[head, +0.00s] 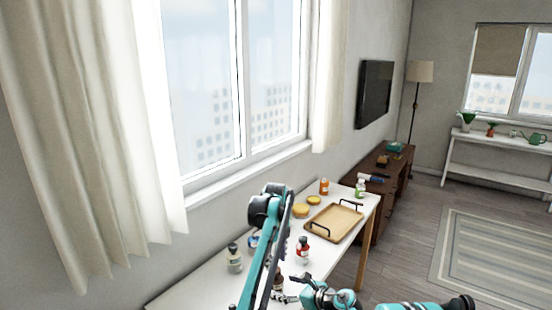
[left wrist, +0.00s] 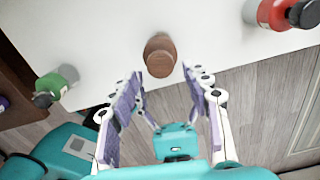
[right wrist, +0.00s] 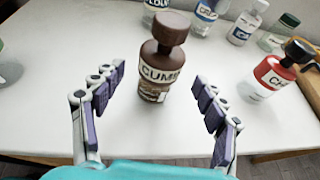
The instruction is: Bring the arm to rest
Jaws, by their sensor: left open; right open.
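My right gripper (head: 290,298) is low over the near part of the white table (head: 205,290). In the right wrist view its fingers (right wrist: 159,82) are spread, with a brown cumin bottle (right wrist: 158,72) upright in the gap just ahead of the tips. No finger visibly touches the bottle. In the head view the bottle (head: 278,283) is partly hidden by my arm. My left gripper (left wrist: 168,85) is open and empty in the left wrist view. A brown round-topped item (left wrist: 160,55) stands beyond its tips near the table edge. The left fingers are not clear in the head view.
A red-labelled bottle (head: 303,252) and a pale bottle (head: 234,260) stand near my arms. A wooden tray (head: 335,222) with dark handles lies farther along the table, beside yellow round items (head: 300,210).

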